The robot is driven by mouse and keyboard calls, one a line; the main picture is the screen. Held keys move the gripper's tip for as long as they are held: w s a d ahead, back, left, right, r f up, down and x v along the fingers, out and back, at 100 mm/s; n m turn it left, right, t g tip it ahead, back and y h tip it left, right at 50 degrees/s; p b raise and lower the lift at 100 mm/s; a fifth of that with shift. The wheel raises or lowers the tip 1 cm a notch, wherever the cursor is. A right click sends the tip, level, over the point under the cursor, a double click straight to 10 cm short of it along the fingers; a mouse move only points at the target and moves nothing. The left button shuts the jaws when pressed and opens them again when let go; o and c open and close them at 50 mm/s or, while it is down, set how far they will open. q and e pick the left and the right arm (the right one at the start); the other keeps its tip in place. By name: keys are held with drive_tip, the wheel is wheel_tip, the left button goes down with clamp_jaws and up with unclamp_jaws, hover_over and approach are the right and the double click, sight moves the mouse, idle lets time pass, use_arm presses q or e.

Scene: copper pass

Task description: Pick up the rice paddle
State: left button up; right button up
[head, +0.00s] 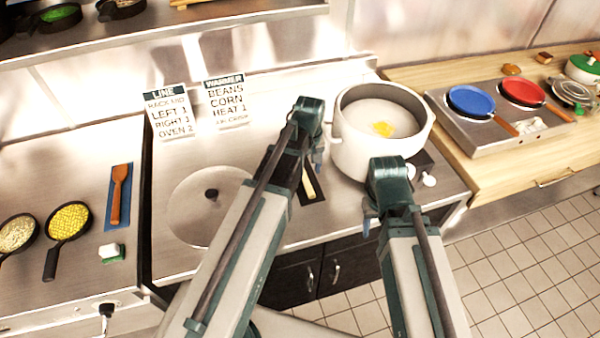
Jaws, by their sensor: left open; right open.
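A pale flat-handled utensil, which looks like the rice paddle (309,184), lies on a dark mat (314,198) on the steel counter. Its upper part is hidden behind my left gripper. My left gripper (319,160) is open and hangs above or beside the paddle; I cannot tell whether it touches it. My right gripper (368,222) is open and empty, in front of the large pot at the counter's front edge. The large white pot (352,155) holds white contents with a yellow patch and stands just right of my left gripper.
A brown wooden turner (118,190) lies on a blue mat at left, near two pans (68,222) and a sponge (111,252). A round lid (212,205) and two signs (228,100) are on the counter. A burner unit with blue and red pans (471,100) stands at right.

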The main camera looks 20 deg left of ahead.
sight(307, 181)
use_arm(q)
drive_tip(key=shift+f, duration=0.2)
wheel_tip(307, 181, down, 5)
drive_tip(key=b, duration=0.5)
drive_tip(key=shift+a+f, duration=0.1)
clamp_jaws()
